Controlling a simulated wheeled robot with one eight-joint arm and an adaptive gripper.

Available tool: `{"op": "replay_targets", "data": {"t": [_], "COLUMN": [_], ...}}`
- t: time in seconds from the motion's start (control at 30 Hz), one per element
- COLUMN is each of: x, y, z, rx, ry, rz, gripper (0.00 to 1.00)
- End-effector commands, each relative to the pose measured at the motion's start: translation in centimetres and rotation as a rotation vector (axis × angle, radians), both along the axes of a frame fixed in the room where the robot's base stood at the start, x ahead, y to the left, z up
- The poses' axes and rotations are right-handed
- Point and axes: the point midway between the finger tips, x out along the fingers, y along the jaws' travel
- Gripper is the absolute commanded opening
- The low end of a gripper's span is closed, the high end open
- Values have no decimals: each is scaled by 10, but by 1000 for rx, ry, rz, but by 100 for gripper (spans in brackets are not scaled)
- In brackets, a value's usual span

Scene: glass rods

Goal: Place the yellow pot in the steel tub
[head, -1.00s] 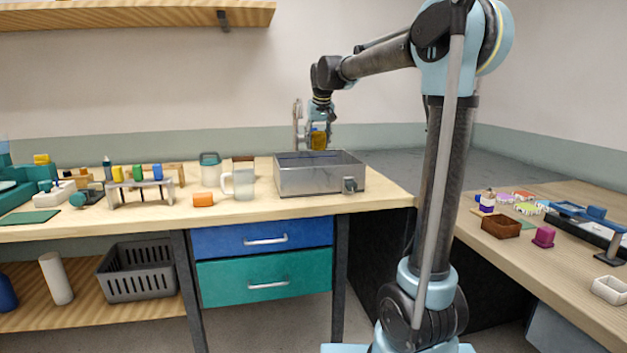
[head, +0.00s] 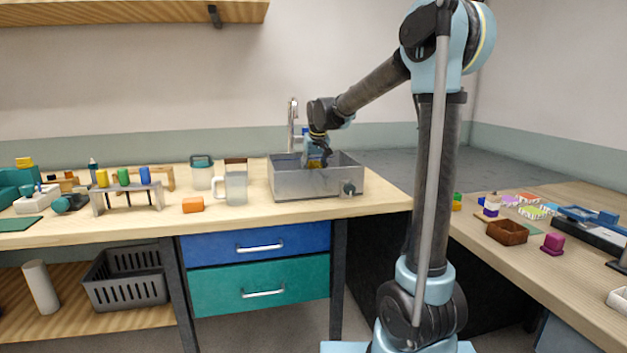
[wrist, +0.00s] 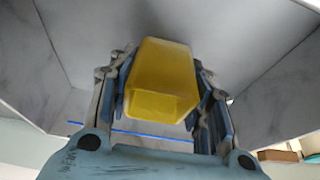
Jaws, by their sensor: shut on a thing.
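The steel tub (head: 310,184) is an open grey box on the bench. The yellow pot (wrist: 160,80) is a tapered, square-mouthed cup, seen large in the wrist view between my fingers. My gripper (wrist: 162,88) is shut on it, with a finger against each side. The tub's grey walls surround the pot in the wrist view. Whether the pot touches the tub floor I cannot tell.
A clear jug (head: 236,186) and an orange block (head: 193,205) stand left of the tub. A faucet (head: 293,122) rises behind it. A rack with coloured pieces (head: 127,197) is further left. Bare bench shows in front of the tub.

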Motion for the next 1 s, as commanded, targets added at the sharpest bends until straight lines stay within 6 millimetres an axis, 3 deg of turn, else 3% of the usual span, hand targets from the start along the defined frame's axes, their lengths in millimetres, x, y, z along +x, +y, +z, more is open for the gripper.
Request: {"op": "replay_targets", "data": {"t": [0.2, 0.53, 0.57, 0.63, 1.0], "x": [0, 0, 0, 0, 0], "y": [0, 0, 0, 0, -1], "z": [-26, -29, -29, -29, -27], "rx": [0, 0, 0, 0, 0], "ry": [0, 0, 0, 0, 0], "rz": [0, 0, -1, -1, -1], "gripper": [18, 18, 52, 66, 66]}}
